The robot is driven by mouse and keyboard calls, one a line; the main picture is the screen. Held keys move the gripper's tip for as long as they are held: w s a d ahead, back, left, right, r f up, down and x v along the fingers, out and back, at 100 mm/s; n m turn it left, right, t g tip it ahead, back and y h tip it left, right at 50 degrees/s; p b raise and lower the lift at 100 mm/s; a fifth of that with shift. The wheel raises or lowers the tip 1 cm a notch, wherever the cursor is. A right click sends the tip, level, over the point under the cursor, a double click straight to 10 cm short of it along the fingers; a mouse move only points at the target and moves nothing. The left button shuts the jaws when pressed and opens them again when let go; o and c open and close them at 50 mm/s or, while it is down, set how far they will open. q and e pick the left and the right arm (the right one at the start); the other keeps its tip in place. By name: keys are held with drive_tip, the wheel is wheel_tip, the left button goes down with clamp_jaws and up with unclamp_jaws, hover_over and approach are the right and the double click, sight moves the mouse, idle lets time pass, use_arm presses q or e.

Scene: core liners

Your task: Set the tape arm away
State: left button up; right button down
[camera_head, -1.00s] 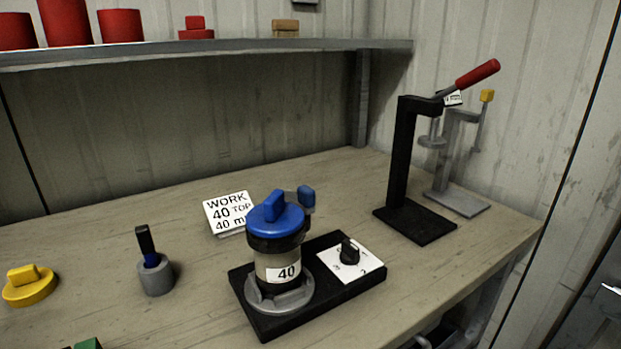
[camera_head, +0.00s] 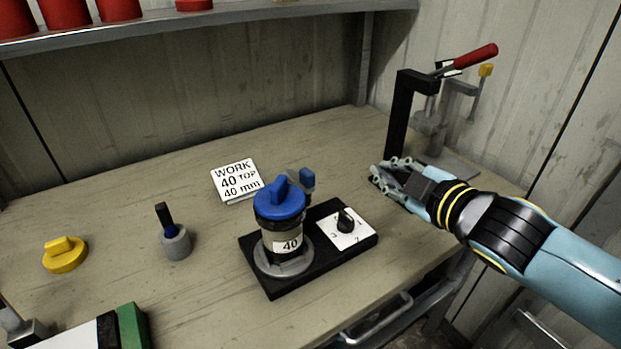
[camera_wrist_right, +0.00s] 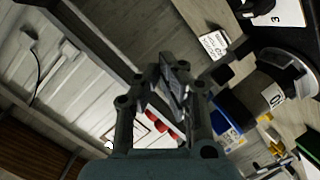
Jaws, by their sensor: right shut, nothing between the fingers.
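A small arm with a blue end block (camera_head: 306,178), which looks like the tape arm, stands just behind and right of the blue-capped cylinder (camera_head: 279,203). The cylinder, labelled 40, stands upright in a grey ring on a black base (camera_head: 330,250). I cannot tell whether the arm touches the cylinder. My right gripper (camera_head: 384,174) is shut and empty, to the right of the arm and apart from it, above the table's right part. Its fingers also show in the right wrist view (camera_wrist_right: 172,88), with the blue cap (camera_wrist_right: 236,108) beyond them to the right.
A black stand with a red lever (camera_head: 403,115) is just behind my right gripper. A white dial plate (camera_head: 352,230) sits on the base's right part. The back table middle is clear.

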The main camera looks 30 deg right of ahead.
sight(287, 181)
drive_tip(key=s+a+n+g+y, duration=0.1)
drive_tip(key=n+y, duration=0.3)
drive_tip(key=n, duration=0.2)
drive_tip(key=a+n+g+y, duration=0.1)
drive_tip(key=a+n+y, duration=0.1)
drive_tip(key=n+y, duration=0.3)
drive_tip(key=s+a+n+g+y, duration=0.1)
drive_tip(key=a+n+y, duration=0.1)
drive_tip(key=n+y, duration=0.3)
drive_tip(key=shift+s+a+f+n, duration=0.15)
drive_tip(key=shift+s+f+n, duration=0.2)
drive_tip(key=shift+n, duration=0.55)
drive_tip(key=x, duration=1)
drive_tip(key=shift+a+r, duration=0.1)
drive_tip(key=shift+r, duration=0.1)
